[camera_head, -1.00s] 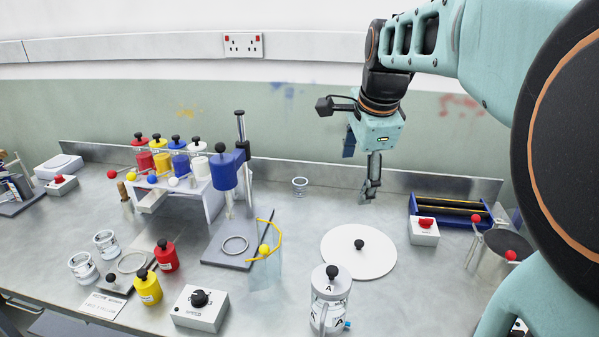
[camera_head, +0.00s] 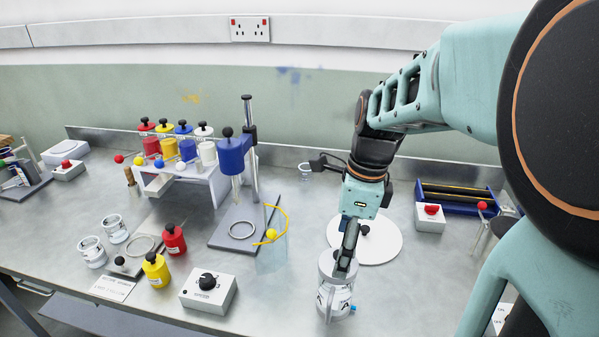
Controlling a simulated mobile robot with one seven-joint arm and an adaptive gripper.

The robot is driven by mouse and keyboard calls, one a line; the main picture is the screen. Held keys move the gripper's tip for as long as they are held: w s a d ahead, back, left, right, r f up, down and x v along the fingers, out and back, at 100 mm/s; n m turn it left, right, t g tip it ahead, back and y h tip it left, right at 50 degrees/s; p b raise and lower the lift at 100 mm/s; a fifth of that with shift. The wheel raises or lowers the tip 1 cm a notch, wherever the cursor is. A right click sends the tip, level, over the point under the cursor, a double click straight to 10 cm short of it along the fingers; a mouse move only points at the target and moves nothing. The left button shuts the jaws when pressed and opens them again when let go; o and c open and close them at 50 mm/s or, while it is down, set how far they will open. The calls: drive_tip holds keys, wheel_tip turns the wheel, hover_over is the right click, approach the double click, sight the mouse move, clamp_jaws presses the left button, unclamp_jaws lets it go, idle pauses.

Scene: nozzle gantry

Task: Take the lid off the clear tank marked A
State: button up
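The clear tank marked A (camera_head: 334,303) stands near the front edge of the bench, with a small blue fitting low on its right side. Its pale lid (camera_head: 327,263) is on top. My gripper (camera_head: 343,272) points down at the lid, and its fingers cover the lid's black knob and part of the top. I cannot tell whether the fingers touch the knob, are around it, or are open or shut.
A white round plate (camera_head: 386,245) with a black knob lies right behind the tank. A blue rack (camera_head: 455,208) and a red-button box (camera_head: 430,218) are at right.

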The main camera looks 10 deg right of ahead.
sight(327, 260)
wheel_tip(327, 260, down, 2)
drive_tip(key=shift+a+f, duration=0.15)
drive_tip(key=shift+f, duration=0.1)
drive_tip(key=c, duration=1.2)
drive_tip(key=shift+s, duration=0.1)
drive_tip(key=c, duration=0.6)
